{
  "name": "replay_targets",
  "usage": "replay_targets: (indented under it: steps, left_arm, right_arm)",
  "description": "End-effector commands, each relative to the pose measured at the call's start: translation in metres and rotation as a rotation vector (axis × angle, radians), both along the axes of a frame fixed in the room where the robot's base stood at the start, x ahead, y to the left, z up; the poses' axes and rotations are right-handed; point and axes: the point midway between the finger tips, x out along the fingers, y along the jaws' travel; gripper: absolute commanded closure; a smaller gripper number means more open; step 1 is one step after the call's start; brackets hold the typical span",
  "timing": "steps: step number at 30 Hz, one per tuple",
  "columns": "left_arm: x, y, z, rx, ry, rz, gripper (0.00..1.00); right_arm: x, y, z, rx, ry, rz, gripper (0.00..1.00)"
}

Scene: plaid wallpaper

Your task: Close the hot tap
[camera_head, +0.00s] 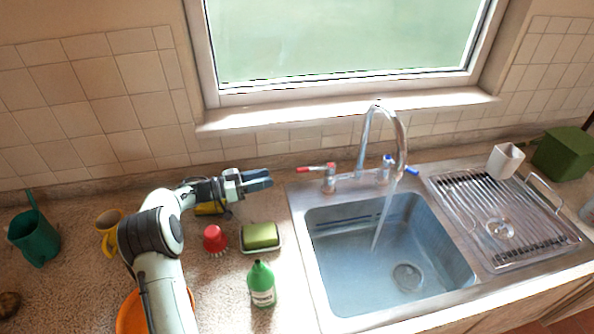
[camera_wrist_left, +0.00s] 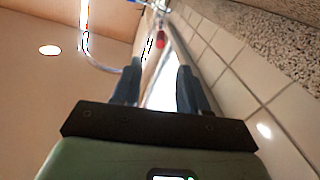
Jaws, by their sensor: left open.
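The hot tap (camera_head: 328,178) has a red lever handle and stands at the back left of the sink. The red handle also shows ahead of the fingers in the left wrist view (camera_wrist_left: 160,40). The cold tap (camera_head: 386,170) has a blue handle and stands to its right. Water runs from the curved spout (camera_head: 398,130) into the basin. My left gripper (camera_head: 268,180) is open and empty, a little left of the red handle and apart from it. It also shows in the left wrist view (camera_wrist_left: 157,85). My right gripper is not in view.
The sink basin (camera_head: 335,290) is right of my left arm. A green bottle (camera_head: 262,284), a sponge on a dish (camera_head: 261,236) and a red brush (camera_head: 214,240) stand on the counter below the gripper. The tiled wall and window sill (camera_head: 345,112) bound the back.

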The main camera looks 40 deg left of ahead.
Motion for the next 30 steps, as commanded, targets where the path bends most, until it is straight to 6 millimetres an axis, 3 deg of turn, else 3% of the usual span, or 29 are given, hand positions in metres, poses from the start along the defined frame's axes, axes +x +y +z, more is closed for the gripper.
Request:
replay_targets:
  steps: [8, 21, 30]
  left_arm:
    - [0.020, -0.012, 0.002, -0.001, -0.003, -0.004, 0.57]
    - [0.095, -0.058, 0.002, 0.001, -0.003, -0.002, 0.57]
    - [0.115, -0.069, 0.001, 0.003, -0.002, 0.000, 0.57]
  right_arm:
    - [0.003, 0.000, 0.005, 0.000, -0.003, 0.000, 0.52]
    - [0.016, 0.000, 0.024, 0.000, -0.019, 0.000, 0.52]
    - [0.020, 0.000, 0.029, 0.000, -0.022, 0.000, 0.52]
